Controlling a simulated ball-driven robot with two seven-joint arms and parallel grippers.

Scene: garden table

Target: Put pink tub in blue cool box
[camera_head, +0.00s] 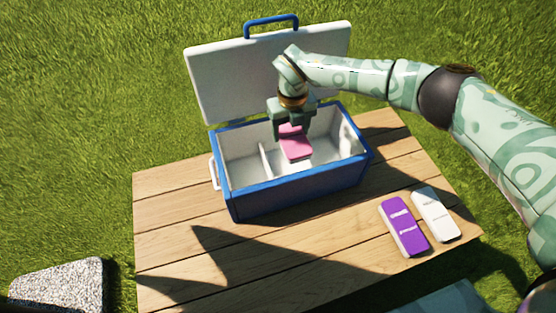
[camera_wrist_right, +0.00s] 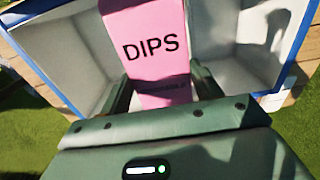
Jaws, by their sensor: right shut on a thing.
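The pink tub (camera_head: 296,147) is in my right gripper (camera_head: 291,128), over the opening of the blue cool box. In the right wrist view the tub (camera_wrist_right: 150,45) shows the word "DIPS" and sits between the two fingers (camera_wrist_right: 165,95). The blue cool box (camera_head: 298,190) stands open on the table, with a white inside and a low divider (camera_head: 266,160) in it. The tub is to the right of this divider; its exact height above the floor of the box is hard to tell. My left gripper is out of view.
The raised white lid (camera_head: 230,85) with a blue handle stands behind the box. A purple tub (camera_head: 404,227) and a white tub (camera_head: 436,214) lie on the wooden table (camera_head: 170,200) to the right. The table's front left is clear. A stone block (camera_head: 60,284) is on the grass.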

